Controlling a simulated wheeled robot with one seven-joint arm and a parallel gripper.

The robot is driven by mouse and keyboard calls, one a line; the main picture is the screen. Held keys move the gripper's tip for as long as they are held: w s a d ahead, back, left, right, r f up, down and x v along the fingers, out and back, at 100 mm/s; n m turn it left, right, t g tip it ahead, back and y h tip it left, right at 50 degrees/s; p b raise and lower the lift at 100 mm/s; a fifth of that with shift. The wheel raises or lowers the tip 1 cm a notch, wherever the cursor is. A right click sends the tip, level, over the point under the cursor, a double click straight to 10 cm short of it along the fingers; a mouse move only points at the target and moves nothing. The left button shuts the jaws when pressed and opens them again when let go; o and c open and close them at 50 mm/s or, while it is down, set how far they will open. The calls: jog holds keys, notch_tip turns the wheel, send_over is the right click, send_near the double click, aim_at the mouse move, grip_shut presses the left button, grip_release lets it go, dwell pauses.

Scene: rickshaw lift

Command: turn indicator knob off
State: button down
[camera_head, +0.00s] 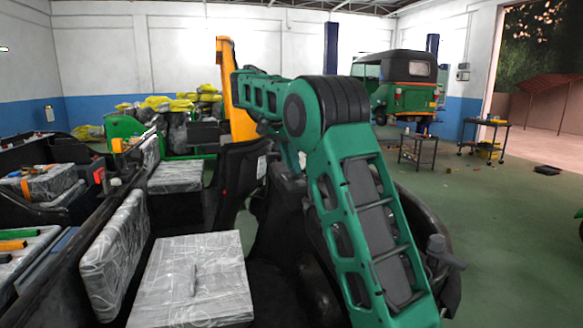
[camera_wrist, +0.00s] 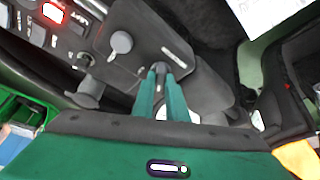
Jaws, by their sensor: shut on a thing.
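In the wrist view, my gripper (camera_wrist: 162,72) has its two teal fingers close together, shut on a small dark part of the dashboard. The fingers cover most of that part, so I cannot tell for sure that it is the indicator knob or how it is turned. A dark dashboard panel (camera_wrist: 150,35) lies behind the fingertips, with a small white-lettered label to the upper right of them. A round grey knob (camera_wrist: 120,42) sits on this panel, left of the fingers and apart from them. In the head view my arm hides the gripper and dashboard.
A row of switches, one glowing red (camera_wrist: 53,13), is at the upper left of the wrist view. Another dark knob (camera_wrist: 88,88) sits below it. In the head view, plastic-wrapped seats (camera_head: 195,280) stand left of my arm. Open floor (camera_head: 510,215) lies right.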

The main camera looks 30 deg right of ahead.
jog(key=shift+w, duration=0.1)
jog(key=shift+w+a+m+g, duration=0.1)
jog(key=shift+m+g, duration=0.3)
jog(key=shift+m, duration=0.8)
jog(key=shift+w+r+m+g, duration=0.1)
jog(key=shift+m+g, duration=0.6)
jog(key=shift+m, duration=1.4)
jog(key=c, duration=1.8)
grip_release()
jog(key=shift+w, duration=0.1)
jog(key=shift+o, duration=0.2)
